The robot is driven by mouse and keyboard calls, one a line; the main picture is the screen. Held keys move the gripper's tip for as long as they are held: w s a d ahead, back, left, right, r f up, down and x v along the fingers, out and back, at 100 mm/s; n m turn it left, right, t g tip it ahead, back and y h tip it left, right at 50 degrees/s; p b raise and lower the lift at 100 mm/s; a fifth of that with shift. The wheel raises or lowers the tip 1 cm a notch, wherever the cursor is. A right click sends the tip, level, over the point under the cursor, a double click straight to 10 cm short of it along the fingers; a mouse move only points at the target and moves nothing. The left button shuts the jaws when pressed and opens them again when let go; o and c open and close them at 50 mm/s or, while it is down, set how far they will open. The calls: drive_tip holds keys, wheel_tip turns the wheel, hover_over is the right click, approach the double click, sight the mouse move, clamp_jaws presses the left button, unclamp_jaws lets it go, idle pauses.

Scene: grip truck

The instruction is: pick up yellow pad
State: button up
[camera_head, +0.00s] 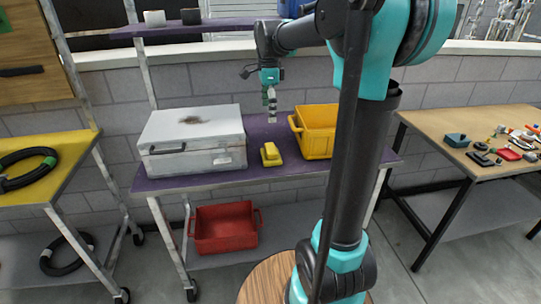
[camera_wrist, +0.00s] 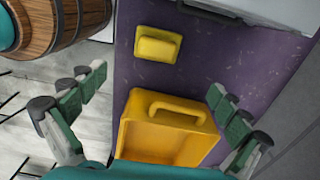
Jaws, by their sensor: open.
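The yellow pad (camera_head: 270,155) is a small block with a raised part on a flat base. It lies on the purple tabletop (camera_head: 258,177) between the white case and the yellow bin. It also shows in the wrist view (camera_wrist: 157,46), near the top middle. My gripper (camera_head: 271,117) hangs above the table, higher than the pad and apart from it. In the wrist view its two fingers (camera_wrist: 158,86) are spread wide with nothing between them in contact. The pad lies beyond the fingertips there.
A yellow bin (camera_head: 297,122) with a raised handle stands just right of the pad, and shows below the pad in the wrist view (camera_wrist: 203,139). A white case (camera_head: 195,125) stands to the left. A red bin (camera_head: 224,230) is on the lower shelf. An upper shelf (camera_head: 165,29) hangs behind.

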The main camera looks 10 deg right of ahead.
sight(271, 148)
wheel_tip(271, 148, down, 10)
drive_tip(key=shift+f, duration=0.15)
drive_tip(key=shift+s+d+f, duration=0.15)
drive_tip(key=shift+f, duration=1.3)
drive_tip(key=shift+s+d+f, duration=0.1)
drive_tip(key=shift+f, duration=1.3)
drive_tip(key=c, duration=1.1)
drive_tip(key=shift+o, duration=0.2)
